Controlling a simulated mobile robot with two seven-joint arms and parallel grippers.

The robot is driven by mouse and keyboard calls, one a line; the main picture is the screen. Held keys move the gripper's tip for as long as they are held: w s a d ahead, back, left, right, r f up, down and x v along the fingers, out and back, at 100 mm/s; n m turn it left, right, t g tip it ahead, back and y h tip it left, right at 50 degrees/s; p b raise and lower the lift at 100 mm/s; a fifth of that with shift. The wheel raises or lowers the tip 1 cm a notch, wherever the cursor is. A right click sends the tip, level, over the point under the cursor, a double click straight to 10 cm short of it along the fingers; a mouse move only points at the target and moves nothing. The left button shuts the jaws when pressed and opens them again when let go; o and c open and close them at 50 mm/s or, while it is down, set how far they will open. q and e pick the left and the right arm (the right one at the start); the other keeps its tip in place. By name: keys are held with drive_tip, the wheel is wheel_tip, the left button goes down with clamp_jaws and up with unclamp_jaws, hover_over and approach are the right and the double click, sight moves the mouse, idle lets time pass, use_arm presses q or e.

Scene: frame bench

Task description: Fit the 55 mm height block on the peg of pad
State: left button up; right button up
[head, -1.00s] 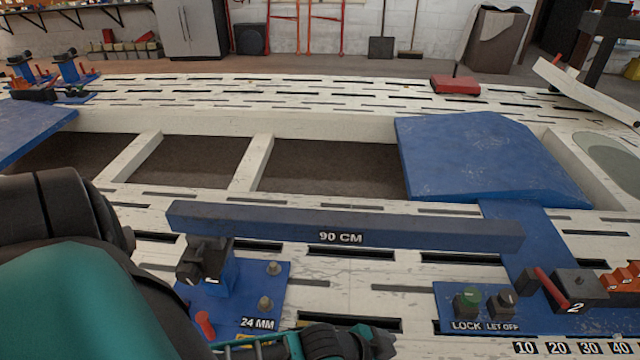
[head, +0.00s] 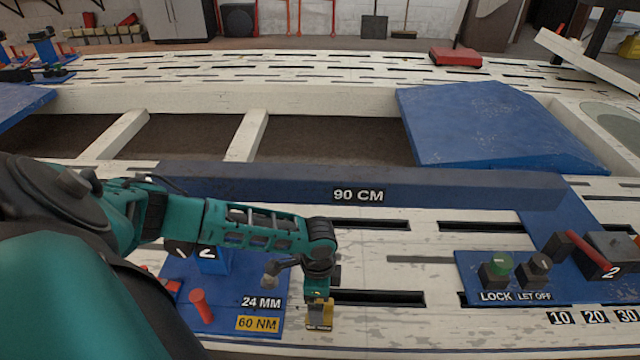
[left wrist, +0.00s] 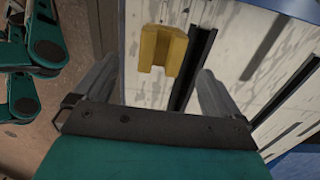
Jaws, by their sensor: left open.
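A small yellow block (head: 319,313) stands on the white slotted bench top near the front edge; the writing on its label is too small to read. In the left wrist view the yellow block (left wrist: 162,48) has a notch and lies ahead, between and beyond the fingers. My left gripper (head: 317,290) points down at the block. It is open, and no grip on the block shows. A blue plate (head: 225,325) left of the block carries a grey stud (head: 270,281) and a red peg (head: 201,305). Which peg is the pad's peg is unclear. My right gripper is out of view.
A long blue beam (head: 450,190) marked 90 CM lies behind my left arm. A blue panel (head: 490,125) slopes behind it. A blue control plate (head: 475,265) with knobs and a red lever is at right.

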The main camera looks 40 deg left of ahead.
use_arm(q)
wheel_tip(320, 180, down, 2)
drive_tip(key=shift+f+b, duration=0.4)
drive_tip(key=shift+f, duration=0.15)
drive_tip(key=shift+w+f+b, duration=0.1)
drive_tip(key=shift+f+b, duration=0.3)
drive_tip(key=shift+f, duration=0.15)
wheel_tip(320, 180, down, 4)
drive_tip(key=shift+w+r+b, duration=0.15)
drive_tip(key=shift+b, duration=0.95)
drive_tip(key=shift+f, duration=0.2)
drive_tip(key=shift+c, duration=0.6)
drive_tip(key=c, duration=0.9)
drive_tip(key=shift+r, duration=0.1)
drive_tip(key=c, duration=0.6)
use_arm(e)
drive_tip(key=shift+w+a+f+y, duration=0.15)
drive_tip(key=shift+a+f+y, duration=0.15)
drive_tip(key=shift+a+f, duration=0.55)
